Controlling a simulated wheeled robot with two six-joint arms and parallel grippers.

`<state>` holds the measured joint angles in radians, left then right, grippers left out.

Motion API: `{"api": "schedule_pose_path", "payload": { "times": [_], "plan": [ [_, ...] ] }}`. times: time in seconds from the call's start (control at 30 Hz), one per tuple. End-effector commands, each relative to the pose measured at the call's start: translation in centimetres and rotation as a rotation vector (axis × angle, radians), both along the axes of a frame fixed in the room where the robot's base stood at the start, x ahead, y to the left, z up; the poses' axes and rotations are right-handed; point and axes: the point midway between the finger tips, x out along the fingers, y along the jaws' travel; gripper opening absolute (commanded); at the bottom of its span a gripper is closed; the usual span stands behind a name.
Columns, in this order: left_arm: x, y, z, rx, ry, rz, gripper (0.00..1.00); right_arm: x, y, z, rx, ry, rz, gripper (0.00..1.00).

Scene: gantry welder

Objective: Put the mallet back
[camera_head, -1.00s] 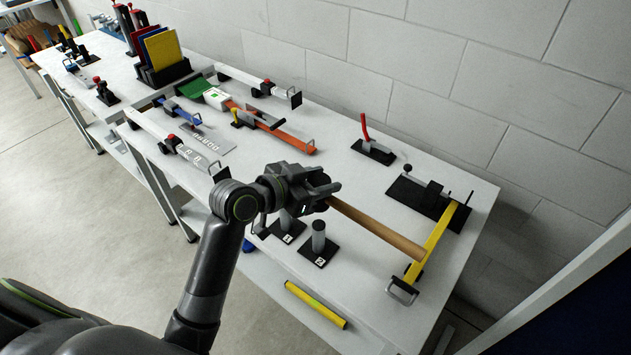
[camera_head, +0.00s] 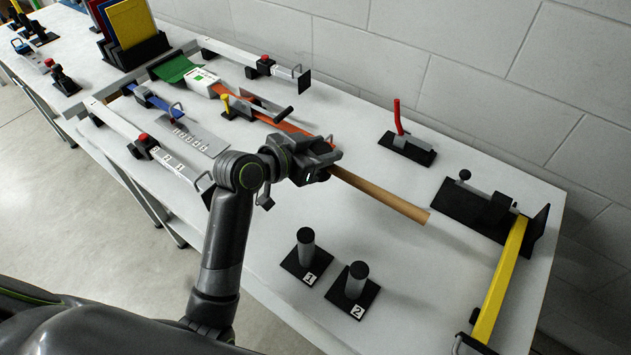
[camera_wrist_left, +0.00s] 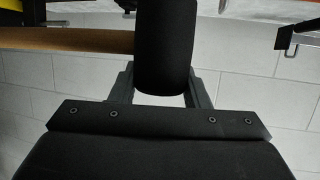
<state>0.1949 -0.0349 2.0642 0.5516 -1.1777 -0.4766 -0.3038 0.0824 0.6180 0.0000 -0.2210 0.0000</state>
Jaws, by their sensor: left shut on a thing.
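My left gripper (camera_head: 328,166) is shut on the mallet and holds it above the white table. The mallet's wooden handle (camera_head: 385,195) sticks out to the right from the gripper in the head view. In the left wrist view, the black mallet head (camera_wrist_left: 165,45) sits between the fingers and the handle (camera_wrist_left: 70,40) runs off to the left. In the head view the mallet head is mostly hidden by the gripper. My right gripper is not in view.
Grey posts on black bases, marked 1 (camera_head: 306,248) and 2 (camera_head: 356,280), stand in front of the handle. A red-handled clamp (camera_head: 407,145) and a yellow bar (camera_head: 502,280) are at the right. Rails and a green-and-orange fixture (camera_head: 205,82) lie behind left. The wall (camera_head: 480,70) borders the table's back.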

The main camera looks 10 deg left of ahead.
Motion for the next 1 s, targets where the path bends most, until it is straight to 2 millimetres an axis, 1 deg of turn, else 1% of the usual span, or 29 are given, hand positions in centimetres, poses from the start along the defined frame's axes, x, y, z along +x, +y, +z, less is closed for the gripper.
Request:
{"api": "schedule_pose_path", "payload": {
  "times": [0.03, 0.1, 0.27, 0.5, 0.6, 0.83, 0.93, 0.97, 1.0],
  "plan": [
    [-0.1, 0.0, -1.1, -0.004, 0.005, 0.000, 0.09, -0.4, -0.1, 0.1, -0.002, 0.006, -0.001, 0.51],
    [0.0, 0.0, -2.2, -0.003, 0.002, 0.000, 0.09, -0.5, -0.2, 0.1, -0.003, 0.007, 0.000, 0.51],
    [0.0, 0.0, -3.7, -0.002, -0.001, -0.001, 0.09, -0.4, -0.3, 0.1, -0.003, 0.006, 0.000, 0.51],
    [0.0, 0.0, -6.9, -0.001, 0.000, 0.001, 0.09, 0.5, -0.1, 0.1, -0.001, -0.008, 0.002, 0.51],
    [0.0, 0.0, -7.4, -0.002, -0.002, 0.001, 0.09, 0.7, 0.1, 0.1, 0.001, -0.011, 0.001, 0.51],
    [0.0, 0.0, -7.4, -0.002, -0.003, 0.001, 0.09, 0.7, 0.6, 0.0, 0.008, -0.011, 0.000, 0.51],
    [0.0, 0.0, -7.8, -0.001, -0.003, 0.001, 0.09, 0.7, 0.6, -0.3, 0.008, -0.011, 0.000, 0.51],
    [0.0, 0.0, -7.9, 0.000, -0.001, 0.001, 0.44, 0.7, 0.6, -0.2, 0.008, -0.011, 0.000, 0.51],
    [0.0, 0.0, -7.8, 0.000, -0.001, 0.001, 0.49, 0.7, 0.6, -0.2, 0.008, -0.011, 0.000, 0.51]
  ]
}}
